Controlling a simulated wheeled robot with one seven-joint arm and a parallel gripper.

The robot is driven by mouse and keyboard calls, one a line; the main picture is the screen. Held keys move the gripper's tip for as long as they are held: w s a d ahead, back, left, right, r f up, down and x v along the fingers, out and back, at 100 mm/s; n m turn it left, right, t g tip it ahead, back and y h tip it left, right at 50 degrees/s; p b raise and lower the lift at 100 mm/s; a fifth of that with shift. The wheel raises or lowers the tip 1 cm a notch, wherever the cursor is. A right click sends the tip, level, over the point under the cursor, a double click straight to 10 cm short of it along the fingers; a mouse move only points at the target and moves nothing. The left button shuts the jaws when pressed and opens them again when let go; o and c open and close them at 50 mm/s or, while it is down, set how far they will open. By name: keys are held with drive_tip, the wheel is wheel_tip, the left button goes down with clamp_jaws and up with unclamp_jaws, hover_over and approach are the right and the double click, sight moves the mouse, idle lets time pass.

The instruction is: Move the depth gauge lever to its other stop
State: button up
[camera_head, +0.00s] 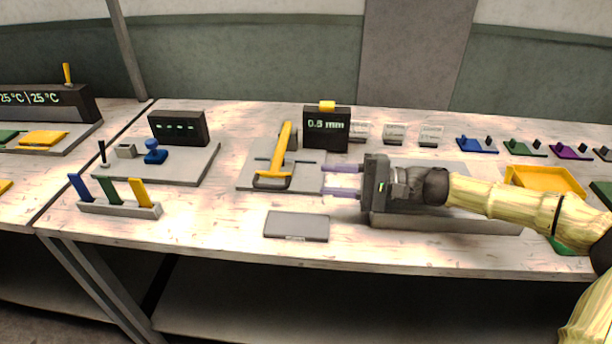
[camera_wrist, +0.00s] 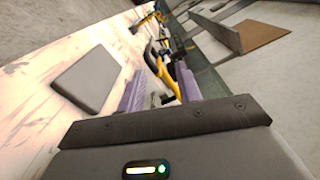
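The depth gauge's black display box (camera_head: 326,130) reads what looks like 0.5 mm and has a small yellow block (camera_head: 327,105) on top. Left of it, on a grey plate (camera_head: 250,172), a yellow lever bar (camera_head: 283,143) stands tilted over a dark base, its top leaning slightly right. My gripper (camera_head: 326,180) is right of the lever, low over the plate's right side. Its two pale purple fingers point left, apart with nothing between them. In the wrist view, yellow parts (camera_wrist: 166,70) show beyond the open fingers (camera_wrist: 161,88); the nearer finger partly hides them.
A flat grey slab (camera_head: 297,226) lies in front of the plate. A holder with blue, green and yellow levers (camera_head: 120,207) and a plate with a blue knob (camera_head: 155,152) stand to the left. Small clear labelled blocks (camera_head: 395,134) stand behind my gripper. A yellow tray (camera_head: 540,180) is at right.

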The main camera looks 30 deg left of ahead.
drive_tip(key=v, duration=0.4)
drive_tip(key=shift+w+d, duration=0.1)
drive_tip(key=shift+d, duration=0.1)
drive_tip(key=shift+w, duration=0.1)
